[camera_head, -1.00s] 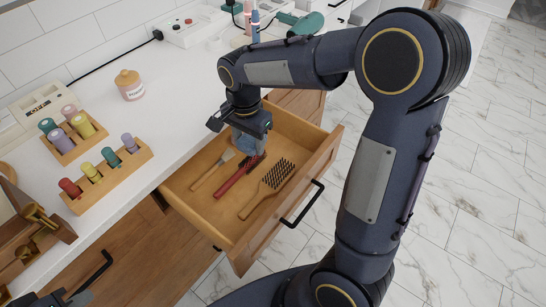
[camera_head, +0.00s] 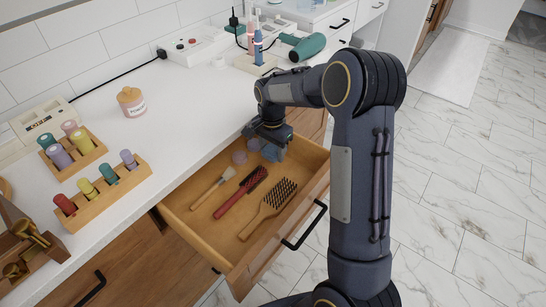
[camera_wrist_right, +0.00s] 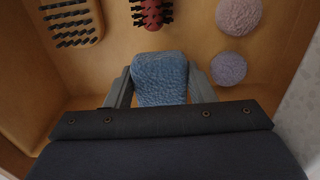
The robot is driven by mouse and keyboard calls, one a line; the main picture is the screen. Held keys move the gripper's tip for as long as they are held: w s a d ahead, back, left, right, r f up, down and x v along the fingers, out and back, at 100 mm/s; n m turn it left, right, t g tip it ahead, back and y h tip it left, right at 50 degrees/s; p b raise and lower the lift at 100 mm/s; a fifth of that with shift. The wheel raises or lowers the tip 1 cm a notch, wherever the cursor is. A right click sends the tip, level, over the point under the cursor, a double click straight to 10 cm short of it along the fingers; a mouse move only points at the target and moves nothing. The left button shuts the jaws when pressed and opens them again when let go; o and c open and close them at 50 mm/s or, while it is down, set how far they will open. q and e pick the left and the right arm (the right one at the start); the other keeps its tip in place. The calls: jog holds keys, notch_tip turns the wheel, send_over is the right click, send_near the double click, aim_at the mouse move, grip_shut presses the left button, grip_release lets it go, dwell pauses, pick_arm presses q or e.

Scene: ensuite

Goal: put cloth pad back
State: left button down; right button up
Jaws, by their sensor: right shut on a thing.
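My right gripper (camera_head: 271,138) is shut on a blue, textured cloth pad (camera_head: 273,153) in the back right part of the open drawer (camera_head: 212,247). In the right wrist view the pad (camera_wrist_right: 160,76) sits between the two fingers (camera_wrist_right: 160,88) and stands out beyond their tips. I cannot tell whether the pad touches the drawer floor. My left gripper is not in view.
In the drawer lie a wooden-handled brush (camera_head: 213,186), a red brush (camera_head: 240,193), a wooden bristle hairbrush (camera_head: 266,210) and two round puffs, pink (camera_wrist_right: 239,16) and lilac (camera_wrist_right: 229,69). The counter (camera_head: 165,120) above holds racks and a jar (camera_head: 131,101).

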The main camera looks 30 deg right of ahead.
jog(key=shift+w+d+f, duration=0.1)
jog(key=shift+d+f, duration=0.05)
jog(key=shift+f, duration=0.85)
jog(key=shift+w+d+f, duration=0.1)
jog(key=shift+d+f, duration=0.05)
jog(key=shift+f, duration=0.8)
jog(key=shift+f+b, duration=0.2)
jog(key=shift+b, duration=0.15)
jog(key=o, duration=0.9)
jog(key=shift+o, duration=0.2)
jog(key=shift+r, duration=0.1)
